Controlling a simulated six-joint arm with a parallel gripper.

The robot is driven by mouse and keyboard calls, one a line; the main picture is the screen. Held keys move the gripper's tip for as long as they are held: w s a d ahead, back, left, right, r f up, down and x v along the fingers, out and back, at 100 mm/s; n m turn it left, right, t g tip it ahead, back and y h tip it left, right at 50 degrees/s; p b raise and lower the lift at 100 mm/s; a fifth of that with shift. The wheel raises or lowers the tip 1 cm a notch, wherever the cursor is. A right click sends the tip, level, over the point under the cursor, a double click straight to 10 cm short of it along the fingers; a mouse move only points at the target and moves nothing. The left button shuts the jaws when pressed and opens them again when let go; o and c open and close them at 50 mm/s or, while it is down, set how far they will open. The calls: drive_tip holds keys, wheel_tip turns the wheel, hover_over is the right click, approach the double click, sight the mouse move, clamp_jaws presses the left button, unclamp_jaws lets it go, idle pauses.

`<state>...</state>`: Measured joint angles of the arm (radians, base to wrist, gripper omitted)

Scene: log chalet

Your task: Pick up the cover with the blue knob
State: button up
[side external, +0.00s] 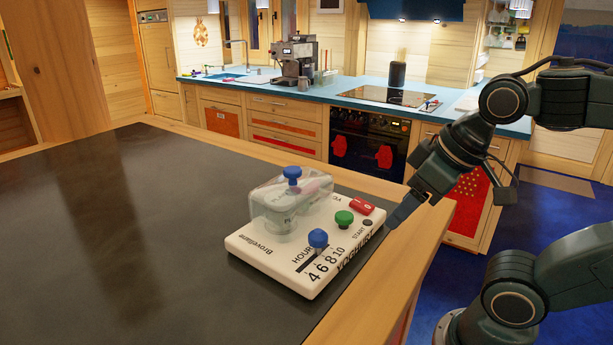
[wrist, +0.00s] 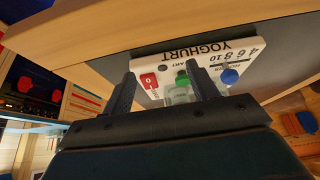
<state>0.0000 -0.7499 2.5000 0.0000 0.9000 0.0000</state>
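The clear cover (side external: 270,205) with a blue knob (side external: 292,173) on top sits on the white yoghurt maker (side external: 265,262), over its left rear part. The yoghurt maker also shows in the wrist view (wrist: 192,52), with its red switch and blue dial. My gripper (side external: 402,211) is to the right of the machine, near the table's edge and apart from the cover. The wrist view shows its two fingers (wrist: 158,70) spread, with nothing held between them.
The machine carries a green knob (side external: 344,219), a separate blue dial (side external: 318,238) and a red switch (side external: 361,206) beside the cover. The dark tabletop (side external: 95,240) is clear to the left. Its wooden edge (side external: 375,290) runs along the right. A kitchen counter stands behind.

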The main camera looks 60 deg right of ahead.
drive_tip(key=o, duration=0.8)
drive_tip(key=shift+r, duration=0.1)
drive_tip(key=w+a+r+n+g, duration=0.1)
drive_tip(key=w+r+n, duration=0.2)
drive_tip(key=w+n, duration=0.2)
drive_tip(key=w+a+r+n+g, duration=0.2)
drive_tip(key=w+r+n, duration=0.2)
drive_tip(key=w+n, duration=0.2)
drive_tip(key=w+a+r+n+g, duration=0.1)
drive_tip(key=w+r+n+g, duration=0.1)
drive_tip(key=w+r+n, duration=0.2)
drive_tip(key=shift+w+a+r+n, duration=0.1)
drive_tip(key=shift+w+r+n, duration=0.05)
drive_tip(key=shift+w+n, duration=0.35)
drive_tip(key=shift+w+a+r+n, duration=0.1)
drive_tip(key=shift+w+n, duration=0.3)
drive_tip(key=shift+w, duration=0.2)
drive_tip(key=shift+w+a+r+n+g, duration=0.1)
drive_tip(key=shift+w+a+n+g, duration=0.05)
drive_tip(key=shift+w+n+g, duration=0.2)
